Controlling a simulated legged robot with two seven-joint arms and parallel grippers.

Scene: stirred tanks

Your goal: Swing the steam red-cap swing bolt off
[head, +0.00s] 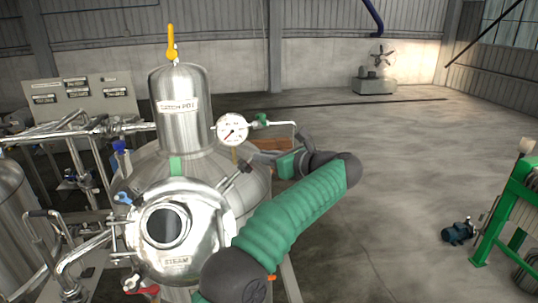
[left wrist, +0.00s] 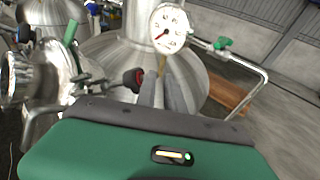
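The steam cover (head: 205,228) is a round metal door with a dark window and a STEAM label on the front of the catch pot tank. The red-cap swing bolt (head: 233,181) sticks out from its upper right rim; its cap is hard to make out in the head view. In the left wrist view its dark red cap (left wrist: 133,79) is plain, on a thin rod. My left gripper (head: 257,158) is just right of the cap. My right gripper is out of view.
A green-capped bolt (head: 176,166) and a blue-capped one (head: 123,198) sit on the same rim. A pressure gauge (head: 232,128) with a green-valved pipe (head: 262,120) stands above and behind my gripper. Pipework crowds the left. Open floor (head: 400,200) lies right.

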